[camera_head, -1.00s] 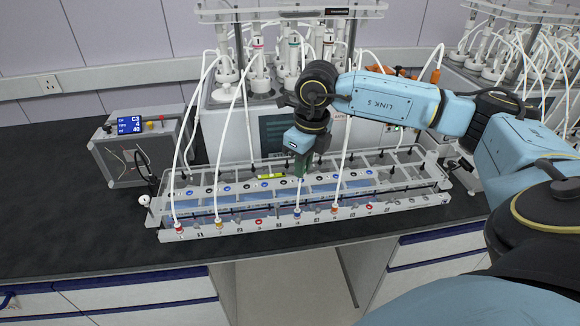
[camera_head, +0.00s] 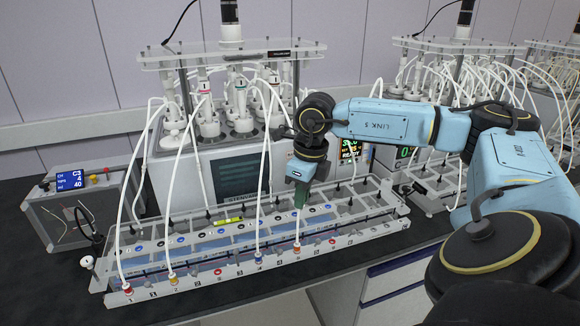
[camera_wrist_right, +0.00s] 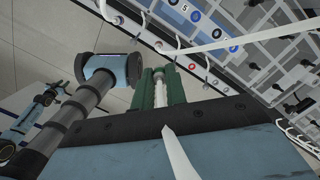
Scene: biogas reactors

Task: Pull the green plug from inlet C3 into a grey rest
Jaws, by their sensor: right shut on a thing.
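My right gripper (camera_head: 300,204), with green fingers, points down over the long rack (camera_head: 385,222) in the head view. In the right wrist view its fingers (camera_wrist_right: 160,90) are shut on a whitish plug-like piece (camera_wrist_right: 160,92), with a white hose (camera_wrist_right: 181,155) running near it. The rack's front rail carries hose plugs: red (camera_head: 126,287), yellow (camera_head: 173,280), blue (camera_head: 258,259) and orange (camera_head: 297,248). I cannot make out inlet C3 or the grey rests. My left gripper is not in view.
A control box (camera_head: 68,205) with a display (camera_head: 70,180) reading C3 stands at the left. A reactor unit (camera_head: 235,170) with several hoses stands behind the rack, and another unit (camera_head: 440,160) is at the right. Loose hoses arch over the rack. Dark bench top shows at the front left.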

